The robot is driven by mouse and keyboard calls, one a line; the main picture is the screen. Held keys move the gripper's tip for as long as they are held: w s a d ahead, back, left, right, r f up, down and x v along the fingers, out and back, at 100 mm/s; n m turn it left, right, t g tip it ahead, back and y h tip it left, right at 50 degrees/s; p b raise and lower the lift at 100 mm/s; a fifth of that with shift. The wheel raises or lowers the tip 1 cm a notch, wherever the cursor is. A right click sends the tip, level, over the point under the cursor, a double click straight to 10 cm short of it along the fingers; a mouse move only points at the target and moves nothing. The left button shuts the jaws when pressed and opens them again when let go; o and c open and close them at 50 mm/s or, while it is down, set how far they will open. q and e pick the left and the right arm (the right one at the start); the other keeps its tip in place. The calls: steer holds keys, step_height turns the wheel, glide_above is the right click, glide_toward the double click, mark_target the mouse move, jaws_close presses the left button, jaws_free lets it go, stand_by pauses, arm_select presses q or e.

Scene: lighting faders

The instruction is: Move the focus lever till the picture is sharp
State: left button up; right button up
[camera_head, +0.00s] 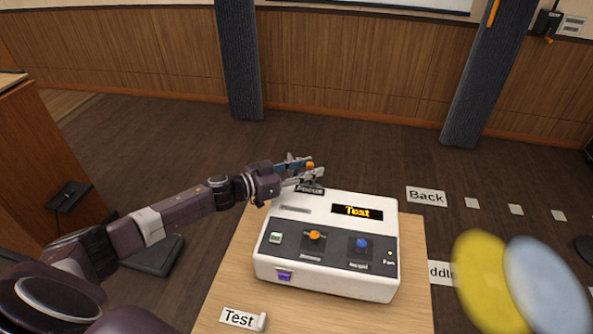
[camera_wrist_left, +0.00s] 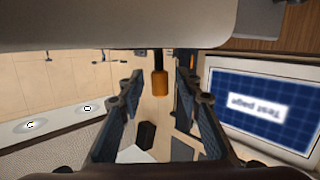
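The focus lever has an orange knob (camera_head: 310,165) at the projector's far side, by the "Focus" label (camera_head: 310,190). In the left wrist view the orange knob (camera_wrist_left: 160,84) hangs on a dark stem between my fingers. My left gripper (camera_head: 297,172) is open around it, with gaps on both sides; it also shows in the wrist view (camera_wrist_left: 158,105). My right gripper is out of view.
The projector's panel also has an orange knob (camera_head: 314,236), a blue knob (camera_head: 362,244) and a purple button (camera_head: 285,276). Blurred yellow (camera_head: 480,283) and grey-blue (camera_head: 545,285) ovals lie at right. A wooden cabinet (camera_head: 40,175) stands at left. Open floor lies beyond the stand.

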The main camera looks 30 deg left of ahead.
arm_select(q)
steer(key=v, duration=0.9)
steer(key=shift+s+a, duration=0.2)
steer(key=shift+s, duration=0.1)
steer(key=shift+v, duration=0.95)
steer(key=shift+r, duration=0.1)
